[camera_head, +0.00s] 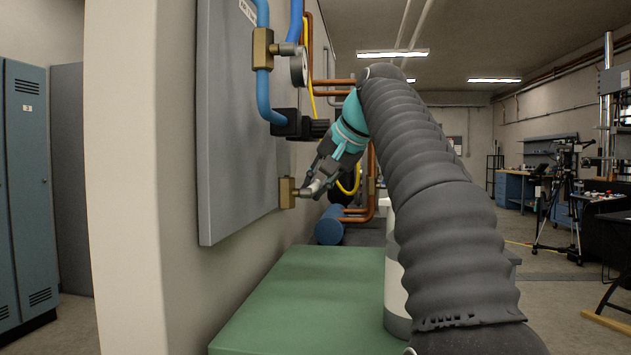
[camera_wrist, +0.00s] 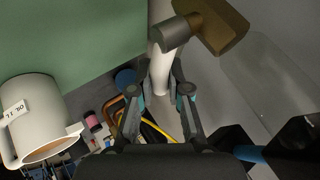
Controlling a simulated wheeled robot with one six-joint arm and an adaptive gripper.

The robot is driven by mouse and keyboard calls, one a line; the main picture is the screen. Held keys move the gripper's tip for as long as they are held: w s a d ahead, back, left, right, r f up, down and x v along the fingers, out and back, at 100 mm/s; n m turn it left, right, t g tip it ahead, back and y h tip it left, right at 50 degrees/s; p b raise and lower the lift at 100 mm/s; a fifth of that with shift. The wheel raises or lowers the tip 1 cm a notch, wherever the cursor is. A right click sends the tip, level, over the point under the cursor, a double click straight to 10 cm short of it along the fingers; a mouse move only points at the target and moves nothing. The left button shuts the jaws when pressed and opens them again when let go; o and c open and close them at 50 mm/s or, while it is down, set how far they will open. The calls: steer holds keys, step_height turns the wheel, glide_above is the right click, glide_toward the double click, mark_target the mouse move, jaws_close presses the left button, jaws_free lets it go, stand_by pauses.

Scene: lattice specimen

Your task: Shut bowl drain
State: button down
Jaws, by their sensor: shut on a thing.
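The drain valve is a brass block (camera_head: 287,193) low on the grey panel, with a short grey stem and a pale metal lever (camera_head: 315,188). In the wrist view the brass block (camera_wrist: 222,26) is at the top right, and the pale lever (camera_wrist: 161,62) runs down from the stem between my fingers. My gripper (camera_head: 320,180) reaches the lever from the upper right, and it also shows in the wrist view (camera_wrist: 160,92). It is shut on the lever. The lever's far end is partly hidden by the fingers.
Above are a blue hose (camera_head: 263,95), a second brass fitting (camera_head: 262,49), a gauge (camera_head: 298,70) and a black fitting (camera_head: 290,123). Copper pipes (camera_head: 372,185) run behind. A green bench top (camera_head: 300,290) lies below. A white mug-like vessel (camera_wrist: 32,108) shows at left in the wrist view.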

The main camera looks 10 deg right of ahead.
steer(key=shift+w+f+g, duration=0.1)
steer(key=shift+f+g, duration=0.15)
steer(key=shift+g, duration=0.15)
steer(key=shift+f, duration=0.1)
stand_by(0.3)
steer(key=c, duration=1.4)
jaws_free()
steer(key=shift+v, duration=0.8)
steer(key=shift+s+d+r, duration=0.2)
steer(key=shift+s+d, duration=0.95)
steer(key=shift+s, duration=0.7)
steer(key=shift+s+d+r, duration=0.15)
steer(key=shift+s+d, duration=0.95)
steer(key=shift+s, duration=0.75)
steer(key=shift+s+d+r, duration=0.2)
steer(key=shift+s+d, duration=0.95)
steer(key=shift+s, duration=0.7)
